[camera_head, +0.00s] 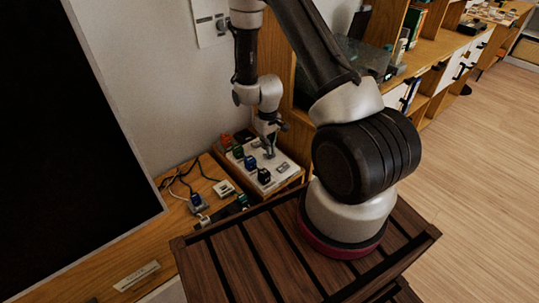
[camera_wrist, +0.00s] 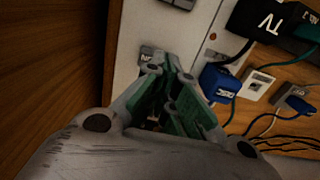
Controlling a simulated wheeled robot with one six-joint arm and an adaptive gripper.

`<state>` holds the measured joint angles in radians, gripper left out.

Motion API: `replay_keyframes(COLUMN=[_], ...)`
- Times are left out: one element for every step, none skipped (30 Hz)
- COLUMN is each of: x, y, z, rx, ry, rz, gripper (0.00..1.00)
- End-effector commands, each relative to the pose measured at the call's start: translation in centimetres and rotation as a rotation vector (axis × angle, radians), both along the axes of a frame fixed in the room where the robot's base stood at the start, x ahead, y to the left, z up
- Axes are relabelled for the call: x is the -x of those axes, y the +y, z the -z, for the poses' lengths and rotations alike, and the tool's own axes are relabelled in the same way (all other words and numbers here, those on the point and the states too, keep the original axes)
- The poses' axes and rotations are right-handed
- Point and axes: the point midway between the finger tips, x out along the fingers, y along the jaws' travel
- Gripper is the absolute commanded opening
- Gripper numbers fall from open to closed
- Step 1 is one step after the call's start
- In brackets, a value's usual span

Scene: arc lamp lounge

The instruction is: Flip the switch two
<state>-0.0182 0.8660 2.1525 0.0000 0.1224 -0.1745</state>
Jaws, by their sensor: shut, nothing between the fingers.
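A white switch panel (camera_head: 275,181) lies on the wooden surface by the wall, with dark plugs along one side. It also shows in the wrist view (camera_wrist: 133,30). My gripper (camera_head: 269,154) points down over the panel, fingers shut and empty. In the wrist view its green-padded fingertips (camera_wrist: 172,62) are right beside a grey switch (camera_wrist: 147,53), partly hidden by them; I cannot tell whether they touch. Another switch (camera_wrist: 180,3) shows at the top edge. One switch (camera_head: 283,167) is visible right of my gripper. I cannot tell which is switch two.
Loose cables and a small white adapter (camera_head: 224,188) lie nearby. The wall and wooden shelf (camera_head: 405,60) bound the space behind.

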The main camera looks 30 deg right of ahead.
Motion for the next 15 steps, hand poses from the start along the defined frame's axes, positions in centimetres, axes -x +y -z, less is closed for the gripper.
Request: replay_keyframes(x=[0.01, 0.01, 0.01, 0.01, 0.02, 0.02, 0.02, 0.02, 0.02, 0.02, 0.02, 0.02, 0.02, 0.02, 0.02], y=[0.00, 0.00, 0.00, 0.00, 0.00, 0.01, 0.00, 0.01, 0.00, 0.00, 0.01, 0.00, 0.00, 0.00, 0.00], z=[0.09, 0.14, 0.20, 0.25, 0.30, 0.36, 0.41, 0.46, 0.52, 0.56, 0.60, 0.66, 0.70, 0.75, 0.80], rx=[0.000, 0.000, 0.000, 0.000, 0.000, 0.000, 0.000, 0.000, 0.000, 0.000, 0.000, 0.000, 0.000, 0.000, 0.000], ry=[0.000, 0.000, 0.001, 0.001, 0.001, 0.001, 0.001, 0.001, 0.001, 0.001, 0.001, 0.001, 0.001, 0.001, 0.001], rz=[0.000, 0.000, 0.000, 0.000, 0.000, 0.000, 0.000, 0.000, 0.000, 0.000, 0.000, 0.000, 0.000, 0.000, 0.000], gripper=[0.00, 0.00, 0.00, 0.00, 0.00, 0.00, 0.00, 0.00, 0.00, 0.00, 0.00, 0.00, 0.00, 0.00, 0.00])
